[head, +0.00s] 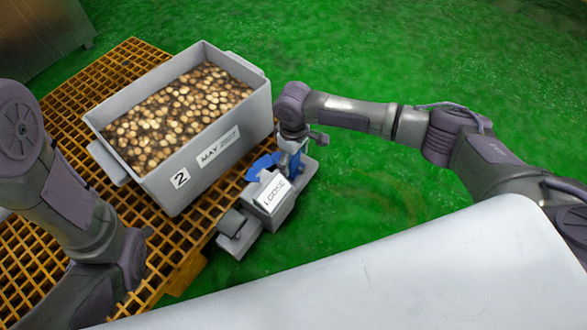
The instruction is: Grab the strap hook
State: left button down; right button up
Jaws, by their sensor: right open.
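A grey strap device (281,203) with a white label reading "LOOSE" sits at the near right corner of the yellow grating, beside the grey bin. A blue piece (262,164) shows at its top; I cannot tell for certain whether this is the strap hook. My right gripper (294,165) is open and points down at the device's upper end, close beside the blue piece. Its fingertips are small and partly mixed with the device in the picture, so contact cannot be told.
The grey bin (150,185), full of round pale pieces and marked "2" and "MAY 2027", stands on the yellow grating (60,250). A pale, flat-topped surface (400,275) fills the bottom right. The green floor (400,60) is clear behind my right arm.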

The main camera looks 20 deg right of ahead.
jog(key=c, duration=1.4)
jog(key=shift+r, duration=0.1)
